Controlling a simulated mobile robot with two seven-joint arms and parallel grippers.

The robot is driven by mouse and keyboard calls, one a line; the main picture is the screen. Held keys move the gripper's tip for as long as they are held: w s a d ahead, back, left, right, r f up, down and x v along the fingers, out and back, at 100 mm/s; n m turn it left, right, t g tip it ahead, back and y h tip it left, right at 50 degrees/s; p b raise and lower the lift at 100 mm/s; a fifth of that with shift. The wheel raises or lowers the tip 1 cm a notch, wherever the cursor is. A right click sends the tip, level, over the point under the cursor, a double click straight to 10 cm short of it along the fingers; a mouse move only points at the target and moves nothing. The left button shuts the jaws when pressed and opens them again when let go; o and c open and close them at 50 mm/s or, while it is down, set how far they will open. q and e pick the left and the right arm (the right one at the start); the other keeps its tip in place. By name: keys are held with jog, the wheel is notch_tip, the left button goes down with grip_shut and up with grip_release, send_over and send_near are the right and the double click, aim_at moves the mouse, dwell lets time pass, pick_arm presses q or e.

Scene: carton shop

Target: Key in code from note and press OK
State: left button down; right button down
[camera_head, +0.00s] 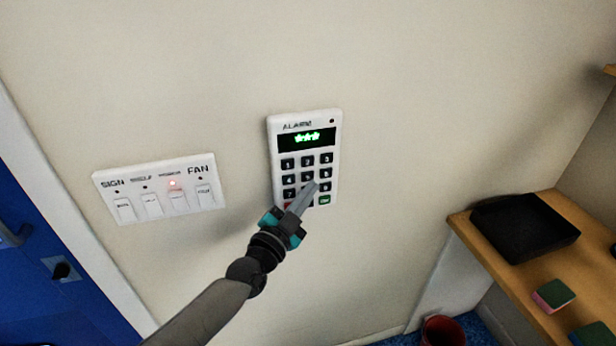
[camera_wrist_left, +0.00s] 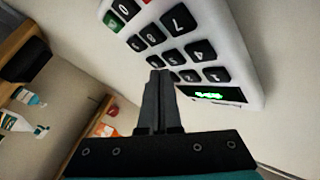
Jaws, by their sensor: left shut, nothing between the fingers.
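The white alarm keypad (camera_head: 334,172) is fixed to the wall, with dark number keys and a display (camera_head: 307,137) lit with three green stars. The green OK key (camera_head: 325,199) is at its lower right; a red key at the lower left is partly covered. My left gripper (camera_head: 311,186) is shut and empty, its tips in front of the middle lower number keys; I cannot tell whether they touch one. In the left wrist view the shut fingers (camera_wrist_left: 158,78) point at the keypad (camera_wrist_left: 215,35). No note with a code shows. My right gripper is out of view.
A white switch panel (camera_head: 160,187) with several switches and one red light is on the wall to the left. A blue door (camera_head: 50,230) is further left. A wooden shelf (camera_head: 470,230) at right holds a black tray (camera_head: 525,226) and sponges. A red bin (camera_head: 443,331) stands below.

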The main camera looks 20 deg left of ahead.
pick_arm(q)
jog(key=shift+w, duration=0.15)
dwell(0.4)
jog(key=shift+w+a, duration=0.25)
jog(key=shift+w+a, duration=0.2)
jog(key=shift+w, duration=0.05)
dwell(0.9)
jog(key=shift+s+d, duration=0.1)
jog(key=shift+s+d+p, duration=0.35)
jog(key=shift+s+p, duration=0.05)
jog(key=shift+s, duration=0.15)
jog(key=s+d+p, duration=0.1)
jog(key=s, duration=0.1)
jog(key=s+d+p, duration=0.2)
jog(key=shift+s, duration=0.1)
dwell(0.4)
